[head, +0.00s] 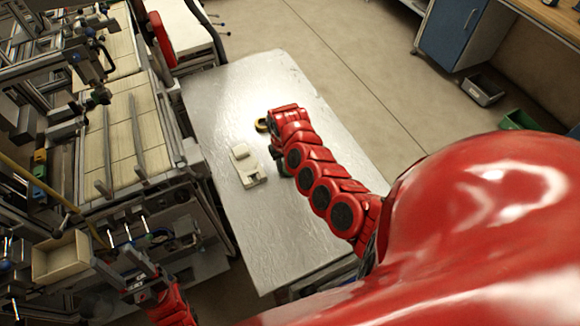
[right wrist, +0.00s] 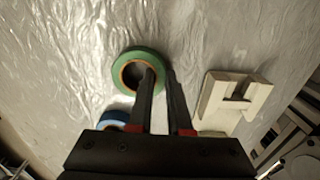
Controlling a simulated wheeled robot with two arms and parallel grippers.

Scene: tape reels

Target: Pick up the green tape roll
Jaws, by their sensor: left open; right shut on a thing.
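The green tape roll (right wrist: 122,60) shows in the right wrist view as a green ring with a tan core, seen from above over the silvery table. My right gripper (right wrist: 162,78) is shut on its wall: one finger is in the roll's hole, the other along its outer side. I cannot tell whether the roll touches the table. In the head view my red right arm reaches over the table and mostly hides the gripper and roll. My left gripper (head: 138,284) is open and empty at the lower left, away from the table.
A pale tape dispenser (head: 246,166) lies on the table (head: 220,110) beside my right gripper; it also shows in the wrist view (right wrist: 232,98). A small box (head: 62,262) stands at left.

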